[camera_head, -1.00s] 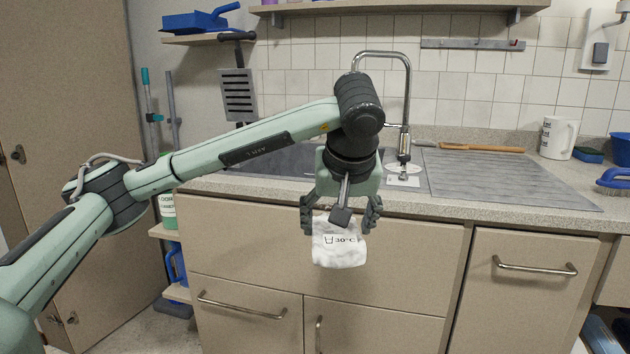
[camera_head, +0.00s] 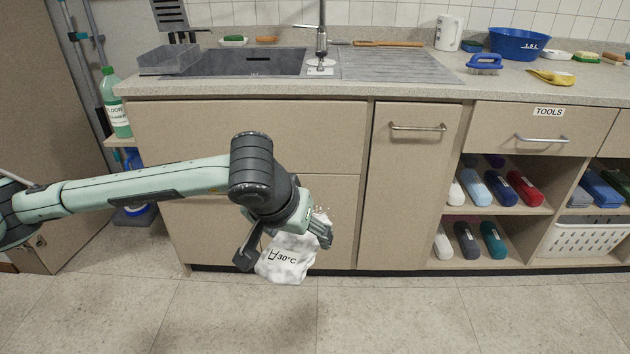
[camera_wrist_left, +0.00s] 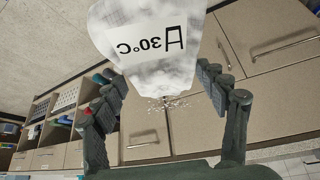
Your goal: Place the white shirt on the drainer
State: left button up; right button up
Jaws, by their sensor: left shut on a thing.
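The drainer (camera_head: 400,66) is the grey ribbed surface on the counter, right of the sink (camera_head: 250,62). It lies up and to the right of the gripper, and its visible surface is mostly bare. My right gripper is not in view.
A tap (camera_head: 321,40) stands between sink and drainer. A wooden-handled tool (camera_head: 388,43) lies behind the drainer. A white jug (camera_head: 448,32), a blue brush (camera_head: 485,63) and a blue basin (camera_head: 520,44) are to the right. The counter edge and closed cabinets face me.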

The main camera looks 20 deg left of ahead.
aim_at(398, 67)
jog(key=i+l, duration=0.35)
jog(key=l, duration=0.15)
jog(key=i+l, duration=0.7)
jog(key=l, duration=0.25)
